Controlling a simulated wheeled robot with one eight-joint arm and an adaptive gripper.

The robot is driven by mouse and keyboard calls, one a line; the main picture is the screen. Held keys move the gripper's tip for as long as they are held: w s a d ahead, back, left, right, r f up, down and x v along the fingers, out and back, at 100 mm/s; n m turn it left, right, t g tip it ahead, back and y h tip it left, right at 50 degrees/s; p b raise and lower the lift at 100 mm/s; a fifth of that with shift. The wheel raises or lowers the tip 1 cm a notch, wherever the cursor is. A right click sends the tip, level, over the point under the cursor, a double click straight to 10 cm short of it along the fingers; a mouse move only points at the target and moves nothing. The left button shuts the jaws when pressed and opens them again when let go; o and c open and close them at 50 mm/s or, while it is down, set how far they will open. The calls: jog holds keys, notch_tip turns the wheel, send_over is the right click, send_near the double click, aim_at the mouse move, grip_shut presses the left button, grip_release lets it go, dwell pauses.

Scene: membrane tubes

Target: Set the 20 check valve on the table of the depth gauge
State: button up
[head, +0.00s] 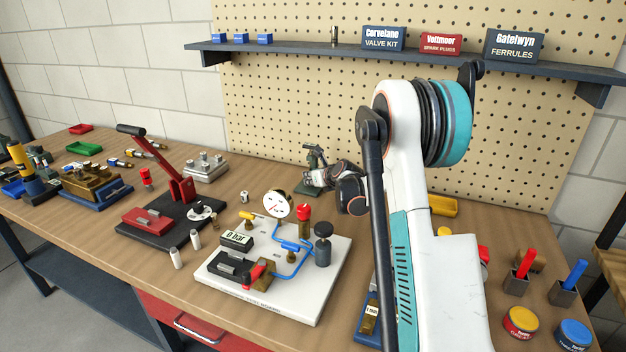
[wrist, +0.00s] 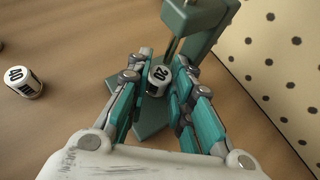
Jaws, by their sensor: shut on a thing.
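The depth gauge (wrist: 205,28) is a green stand with an upright column, an overhanging arm with a grey probe, and a flat foot. In the head view the gauge (head: 315,156) stands near the pegboard, partly behind my gripper (head: 316,178). The 20 check valve (wrist: 158,78) is a small white and dark cylinder marked "20". My gripper (wrist: 161,66) is shut on it, one finger on each side. The valve is upright over the gauge's green foot, close to the probe. I cannot tell whether its bottom touches the gauge's table.
The pegboard (wrist: 280,60) rises close on the right. In the head view a white test board (head: 270,295) with a gauge and blue tubes stands in front, and a red-levered press (head: 170,212) farther left.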

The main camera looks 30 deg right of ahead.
jog(key=shift+w, duration=0.1)
jog(key=o, duration=1)
jog(key=shift+w+d, duration=0.1)
jog(key=shift+c, duration=0.2)
jog(key=shift+s, duration=0.2)
jog(key=v, duration=1.1)
jog(key=shift+s+r, duration=0.2)
jog(key=shift+s, duration=0.15)
